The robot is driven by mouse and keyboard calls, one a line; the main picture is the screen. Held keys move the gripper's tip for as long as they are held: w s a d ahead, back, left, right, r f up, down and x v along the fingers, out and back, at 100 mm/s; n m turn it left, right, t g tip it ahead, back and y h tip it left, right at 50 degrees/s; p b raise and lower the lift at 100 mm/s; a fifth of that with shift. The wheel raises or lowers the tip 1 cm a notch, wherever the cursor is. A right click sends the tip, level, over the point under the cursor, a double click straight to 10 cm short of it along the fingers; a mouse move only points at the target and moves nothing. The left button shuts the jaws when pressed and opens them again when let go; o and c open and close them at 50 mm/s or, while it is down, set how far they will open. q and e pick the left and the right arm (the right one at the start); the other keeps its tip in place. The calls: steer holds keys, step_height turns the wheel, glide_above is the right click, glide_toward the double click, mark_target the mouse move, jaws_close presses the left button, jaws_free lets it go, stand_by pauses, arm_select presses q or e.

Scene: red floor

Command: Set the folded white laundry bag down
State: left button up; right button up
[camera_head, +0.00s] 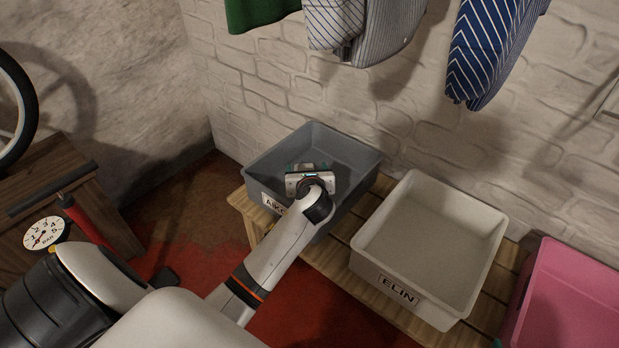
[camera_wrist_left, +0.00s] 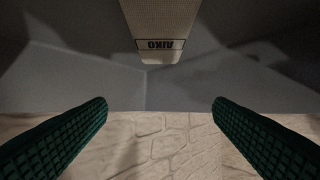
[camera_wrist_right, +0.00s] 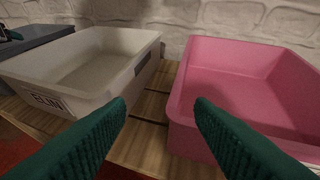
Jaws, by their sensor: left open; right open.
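The folded white laundry bag (camera_wrist_left: 160,20) shows in the left wrist view as a cream strip with an AIKO tag, inside the grey bin's walls. I cannot make it out in the head view, where my left gripper (camera_head: 306,170) covers part of the bin. The grey bin (camera_head: 345,142) carries an AIKO label on its front. My left gripper is inside or just over it. In the left wrist view the fingers (camera_wrist_left: 160,108) are wide apart with nothing between them. My right gripper (camera_wrist_right: 160,108) is open and empty in front of the white and pink bins.
A white bin (camera_head: 386,262) labelled ELIN and a pink bin (camera_head: 545,275) stand to the right on a slatted wooden bench (camera_head: 400,322). Clothes (camera_head: 385,30) hang above against the brick wall. A wooden table (camera_head: 105,205) with a red-handled pump stands at left.

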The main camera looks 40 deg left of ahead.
arm_select(q)
steer(key=p+v, duration=0.2)
steer(key=v, duration=0.5)
steer(key=shift+s+d+r, duration=0.2)
steer(key=shift+s+d, duration=0.05)
arm_select(e)
steer(key=s+d+f+g+h, duration=0.2)
steer(key=s+f+g, duration=0.4)
steer(key=s, duration=0.4)
steer(key=shift+d+g, duration=0.7)
steer(key=shift+d, duration=0.15)
